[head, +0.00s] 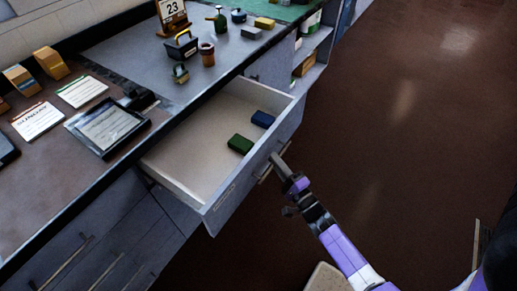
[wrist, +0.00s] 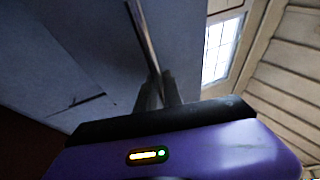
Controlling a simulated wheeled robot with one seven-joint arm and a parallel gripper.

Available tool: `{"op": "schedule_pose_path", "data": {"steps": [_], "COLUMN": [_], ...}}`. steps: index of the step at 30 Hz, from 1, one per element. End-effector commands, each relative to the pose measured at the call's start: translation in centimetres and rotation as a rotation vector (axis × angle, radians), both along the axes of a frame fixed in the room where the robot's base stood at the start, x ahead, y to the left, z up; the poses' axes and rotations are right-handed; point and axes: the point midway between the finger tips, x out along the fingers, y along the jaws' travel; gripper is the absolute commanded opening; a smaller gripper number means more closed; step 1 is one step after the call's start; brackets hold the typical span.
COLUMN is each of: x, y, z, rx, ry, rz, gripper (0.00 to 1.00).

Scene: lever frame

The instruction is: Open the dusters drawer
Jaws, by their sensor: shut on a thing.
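The drawer (head: 187,169) is pulled well out from under the counter in the head view, its pale inside showing. A green block (head: 240,144) and a blue block (head: 262,119) lie in it towards its right side. My gripper (head: 276,163) is at the drawer front, shut on the drawer's bar handle (head: 265,173). In the wrist view my gripper's fingers (wrist: 158,92) close around the long thin handle (wrist: 142,35), which runs up along the drawer front. The label on the drawer front is too small to read.
The counter (head: 140,60) above holds a black tray (head: 105,127), cards, a calendar (head: 172,12), a small basket (head: 181,45) and pots. Closed drawers with handles (head: 75,255) are at lower left. Open brown floor (head: 400,110) lies to the right.

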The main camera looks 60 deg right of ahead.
Motion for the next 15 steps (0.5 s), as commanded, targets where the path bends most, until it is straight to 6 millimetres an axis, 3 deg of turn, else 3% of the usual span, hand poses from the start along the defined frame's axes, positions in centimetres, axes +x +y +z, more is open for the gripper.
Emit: {"op": "schedule_pose_path", "data": {"steps": [6,15], "x": [-3.4,-5.1], "y": [0.0,-0.1], "z": [-0.1,-0.1], "rx": [0.001,0.0], "ry": [0.004,0.002], "rz": [0.001,0.002], "gripper": [0.0,0.0]}}
